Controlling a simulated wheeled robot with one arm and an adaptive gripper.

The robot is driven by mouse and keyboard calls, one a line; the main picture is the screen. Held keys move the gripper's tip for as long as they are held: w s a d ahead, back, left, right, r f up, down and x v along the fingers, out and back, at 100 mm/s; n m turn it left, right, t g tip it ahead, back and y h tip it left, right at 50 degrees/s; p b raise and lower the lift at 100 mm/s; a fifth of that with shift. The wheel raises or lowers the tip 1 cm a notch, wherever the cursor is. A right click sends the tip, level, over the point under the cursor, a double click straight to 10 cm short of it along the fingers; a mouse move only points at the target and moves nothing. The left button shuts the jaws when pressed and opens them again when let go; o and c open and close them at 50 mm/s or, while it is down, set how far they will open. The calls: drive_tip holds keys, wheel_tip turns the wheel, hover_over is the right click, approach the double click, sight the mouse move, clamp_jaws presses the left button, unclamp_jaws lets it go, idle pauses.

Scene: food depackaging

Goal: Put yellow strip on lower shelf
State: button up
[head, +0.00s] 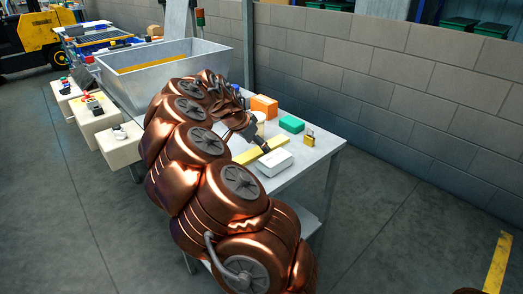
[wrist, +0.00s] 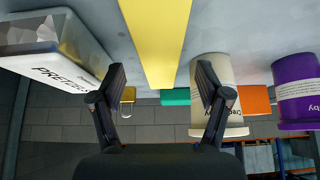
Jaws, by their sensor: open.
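The yellow strip (head: 247,156) lies flat on the metal table, partly hidden by my gripper in the head view. In the wrist view the yellow strip (wrist: 158,40) runs from the top edge down to a point between my fingers. My gripper (wrist: 161,80) is open and empty, one finger on each side of the strip; I cannot tell whether they touch it. In the head view my gripper (head: 263,147) is low over the table by the strip. The lower shelf (head: 308,222) shows below the tabletop, mostly hidden by my arm.
A white box (head: 273,164) lies close beside the strip. A green box (head: 291,124), an orange box (head: 264,104) and a yellow padlock (head: 310,138) stand nearby. The wrist view shows a cream tub (wrist: 222,110) behind the right finger and a purple tub (wrist: 298,90).

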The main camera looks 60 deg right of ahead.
drive_tip(key=shift+x, duration=1.05)
drive_tip(key=shift+c, duration=0.3)
clamp_jaws()
drive_tip(key=shift+r, duration=0.1)
